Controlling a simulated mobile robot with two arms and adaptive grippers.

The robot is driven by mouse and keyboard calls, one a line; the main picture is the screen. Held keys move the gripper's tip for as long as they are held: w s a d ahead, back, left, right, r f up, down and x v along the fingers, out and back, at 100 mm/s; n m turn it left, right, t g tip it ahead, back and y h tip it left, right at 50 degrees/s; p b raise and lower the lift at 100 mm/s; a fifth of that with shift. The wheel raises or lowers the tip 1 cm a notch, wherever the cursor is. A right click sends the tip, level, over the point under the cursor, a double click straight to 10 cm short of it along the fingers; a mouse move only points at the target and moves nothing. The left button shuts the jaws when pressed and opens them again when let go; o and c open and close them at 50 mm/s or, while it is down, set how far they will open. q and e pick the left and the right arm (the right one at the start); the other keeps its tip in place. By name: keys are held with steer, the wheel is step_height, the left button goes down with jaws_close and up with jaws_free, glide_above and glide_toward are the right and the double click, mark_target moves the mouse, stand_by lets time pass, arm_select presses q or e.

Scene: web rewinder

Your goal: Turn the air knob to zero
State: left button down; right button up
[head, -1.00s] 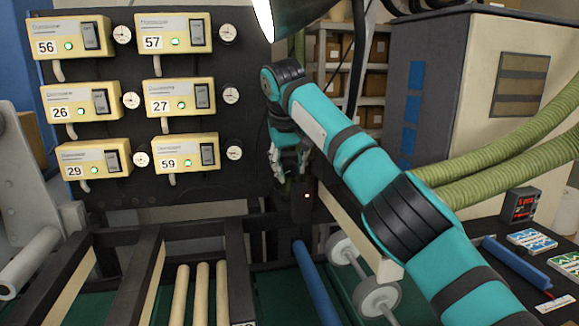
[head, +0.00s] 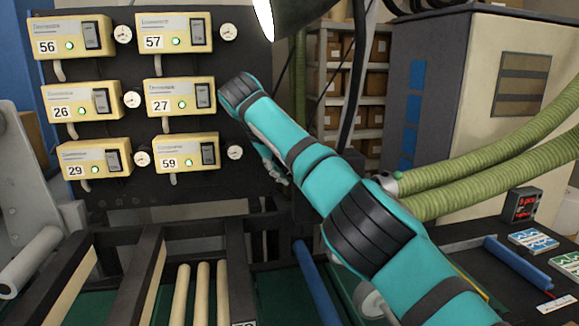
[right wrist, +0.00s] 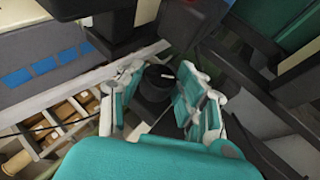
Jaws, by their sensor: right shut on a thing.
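The air knob (right wrist: 157,82) is a round black knob with a white pointer mark, seen between my fingers in the right wrist view. My right gripper (right wrist: 160,98) has a finger on either side of it and is shut on it. In the head view my right gripper (head: 272,165) shows only in part below the teal wrist, and the knob is hidden there by my arm. I cannot read the knob's scale. My left gripper is not in view.
A dark panel with several yellow boxes (head: 180,98) and small gauges (head: 235,152) stands close left of my right wrist. Green hoses (head: 480,165) and a grey cabinet (head: 480,95) are on the right. Rollers (head: 203,290) lie below.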

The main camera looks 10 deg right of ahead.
steer(key=shift+a+f+h, duration=0.1)
steer(key=shift+f+h, duration=0.05)
steer(key=shift+h, duration=0.95)
steer(key=shift+n, duration=0.3)
steer(key=o, duration=1.2)
steer(key=shift+c, duration=0.2)
steer(key=s+a+r, duration=0.2)
steer(key=s+a, duration=0.5)
steer(key=a, duration=0.5)
steer(key=shift+s+a, duration=0.15)
